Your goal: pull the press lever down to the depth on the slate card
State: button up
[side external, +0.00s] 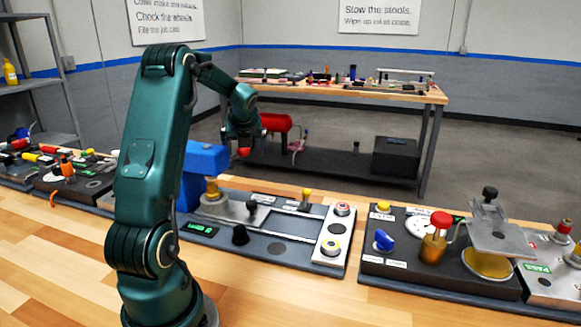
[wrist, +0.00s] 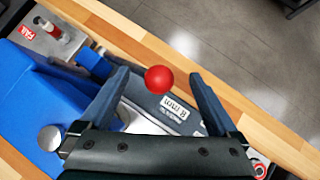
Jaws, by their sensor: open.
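The press is a blue block (side external: 205,160) in the side view, partly hidden behind my arm; its blue body (wrist: 45,95) fills the left of the wrist view. The lever's red ball knob (wrist: 158,79) shows in the wrist view between the fingertips of my gripper (wrist: 160,75). The fingers are open, with a gap on both sides of the knob. In the side view the knob (side external: 243,152) is just below my gripper (side external: 241,135). The lever's shaft is hidden.
A dark panel (side external: 275,250) with knobs and buttons lies right of the press. Another station (side external: 440,275) with a red-capped brass part stands further right. A red FAIL tag (wrist: 27,32) is at upper left in the wrist view. The wooden bench front (side external: 260,300) is clear.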

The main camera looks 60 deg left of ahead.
jog(key=shift+r, duration=3.5)
jog(key=w+d+r+t+h, duration=0.1)
jog(key=w+d+r+t, duration=0.15)
jog(key=d, duration=0.85)
jog(key=w+d+r+t+h, duration=0.1)
jog(key=w+d+r+t, duration=0.2)
jog(key=d, duration=0.7)
jog(key=s+d+f+n+g+h, duration=0.1)
jog(key=s+d+f+n+h, duration=0.2)
jog(key=s+d+f+n, duration=0.2)
jog(key=s+d+f+n+g+h, duration=0.1)
jog(key=s+d+f+n, duration=0.3)
jog(key=s+d+n, duration=0.5)
jog(key=d+n+h, duration=0.1)
jog(key=d+n, duration=0.3)
jog(key=n, duration=0.3)
jog(key=shift+s+f+h, duration=0.2)
jog(key=shift+f+h, duration=0.15)
jog(key=shift+h, duration=0.05)
